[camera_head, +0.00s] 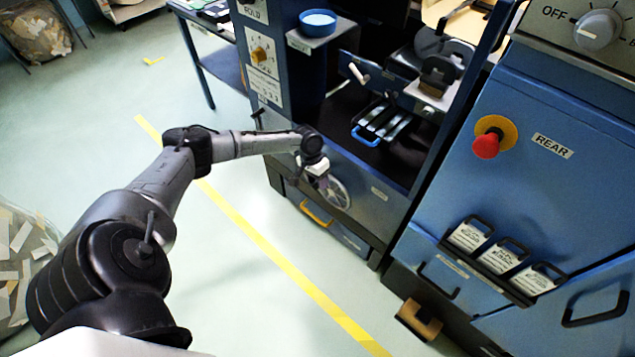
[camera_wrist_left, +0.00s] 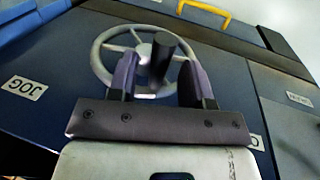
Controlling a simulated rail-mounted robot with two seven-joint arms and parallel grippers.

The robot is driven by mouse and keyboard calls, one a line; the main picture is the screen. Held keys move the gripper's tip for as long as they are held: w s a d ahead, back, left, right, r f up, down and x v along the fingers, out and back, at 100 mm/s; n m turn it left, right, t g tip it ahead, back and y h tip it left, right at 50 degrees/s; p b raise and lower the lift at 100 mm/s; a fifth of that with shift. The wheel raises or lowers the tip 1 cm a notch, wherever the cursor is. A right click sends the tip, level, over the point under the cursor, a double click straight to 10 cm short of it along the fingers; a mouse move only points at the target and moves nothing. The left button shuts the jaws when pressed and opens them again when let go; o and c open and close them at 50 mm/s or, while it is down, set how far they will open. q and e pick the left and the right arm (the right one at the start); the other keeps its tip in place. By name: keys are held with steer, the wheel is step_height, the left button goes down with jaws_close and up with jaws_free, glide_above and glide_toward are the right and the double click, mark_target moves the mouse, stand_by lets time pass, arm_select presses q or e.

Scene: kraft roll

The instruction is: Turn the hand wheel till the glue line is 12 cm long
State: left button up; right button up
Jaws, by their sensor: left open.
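The hand wheel (camera_head: 335,191) is a grey spoked wheel on the lower front of the blue machine. My left gripper (camera_head: 322,178) is at the wheel in the head view. In the left wrist view the hand wheel (camera_wrist_left: 113,44) has a dark upright handle (camera_wrist_left: 162,56). My left gripper (camera_wrist_left: 160,85) is open, with one finger on each side of the handle. I cannot tell whether either finger touches it. No glue line can be made out in either view. My right gripper is not in view.
A yellow handle (camera_head: 316,212) sits low on the machine beside the wheel. A red knob (camera_head: 486,146) and a REAR label are on the blue panel at right. A brown block (camera_head: 418,319) lies at that panel's foot. Yellow tape (camera_head: 270,252) crosses the open floor.

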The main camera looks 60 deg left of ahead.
arm_select(q)
steer(key=shift+f, duration=0.25)
jaws_close()
stand_by(0.3)
